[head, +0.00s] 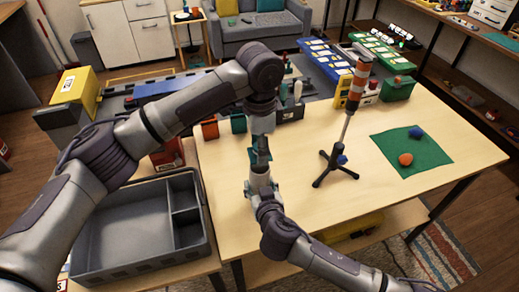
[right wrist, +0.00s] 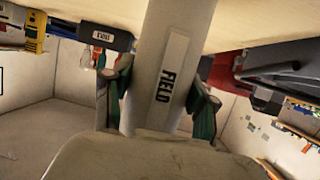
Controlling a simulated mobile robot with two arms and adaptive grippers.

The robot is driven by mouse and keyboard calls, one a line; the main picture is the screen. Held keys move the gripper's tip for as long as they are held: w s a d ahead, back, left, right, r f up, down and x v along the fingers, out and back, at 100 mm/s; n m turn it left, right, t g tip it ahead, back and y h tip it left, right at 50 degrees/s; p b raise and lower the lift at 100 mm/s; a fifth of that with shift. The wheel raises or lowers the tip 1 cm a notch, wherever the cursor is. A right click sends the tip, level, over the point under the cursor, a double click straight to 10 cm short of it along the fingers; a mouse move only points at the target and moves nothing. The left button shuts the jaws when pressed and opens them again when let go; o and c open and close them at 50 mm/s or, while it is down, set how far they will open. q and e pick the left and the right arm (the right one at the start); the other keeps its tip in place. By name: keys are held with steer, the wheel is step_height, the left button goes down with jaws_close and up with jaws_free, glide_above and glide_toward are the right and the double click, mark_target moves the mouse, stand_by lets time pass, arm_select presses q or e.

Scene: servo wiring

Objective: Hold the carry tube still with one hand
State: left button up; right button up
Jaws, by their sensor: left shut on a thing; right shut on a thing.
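The carry tube (right wrist: 178,35) is a pale grey cylinder with a white label reading FIELD, seen close in the right wrist view. My right gripper (right wrist: 165,85) is shut around it, with green-padded fingers on both sides. In the head view, my left gripper (head: 261,152) points down over the front left of the table. It is shut just above my right gripper (head: 259,176), apparently on the same tube. The two grippers are very close, and they hide most of the tube there, so its ends are not clear.
A green mat (head: 430,162) holds an orange ball (head: 405,159) and a blue one (head: 416,132). A grey divided tray (head: 125,262) is at lower left. The front right tabletop is clear.

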arm_select(q)
steer(key=shift+r, duration=1.3)
arm_select(e)
steer(key=o, duration=1.3)
steer(key=shift+o, duration=0.2)
